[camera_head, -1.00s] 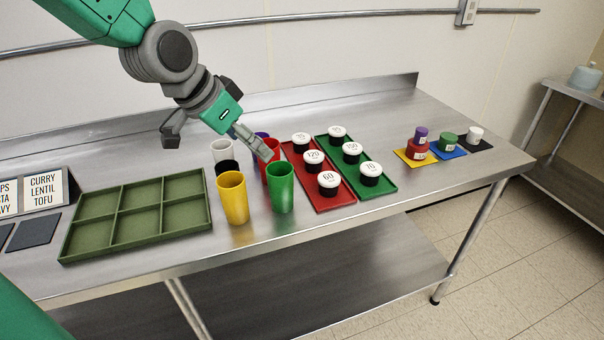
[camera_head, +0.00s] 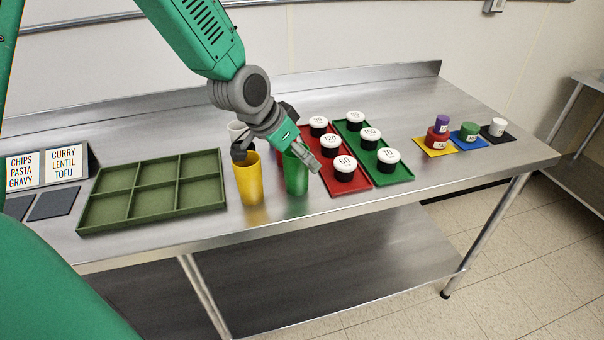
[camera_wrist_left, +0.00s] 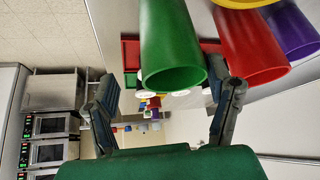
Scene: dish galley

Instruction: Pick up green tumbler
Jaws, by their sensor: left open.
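The green tumbler (camera_head: 296,180) stands on the steel table, right of the yellow tumbler (camera_head: 249,182). Its top is partly hidden by my left gripper (camera_head: 276,154), which is open with nothing held. One finger is by the yellow tumbler's rim and the other is at the upper right of the green tumbler. In the left wrist view, the green tumbler (camera_wrist_left: 172,45) hangs into the picture from the top edge, between the directions of the two spread fingers of my left gripper (camera_wrist_left: 165,98). I cannot tell whether they touch it. My right gripper is not in view.
In the left wrist view, a red tumbler (camera_wrist_left: 250,45) and a purple one (camera_wrist_left: 292,28) are close by. A white tumbler (camera_head: 237,130) stands behind. An olive divided tray (camera_head: 153,190) is left; red (camera_head: 361,183) and green (camera_head: 403,174) trays with lidded pots are right.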

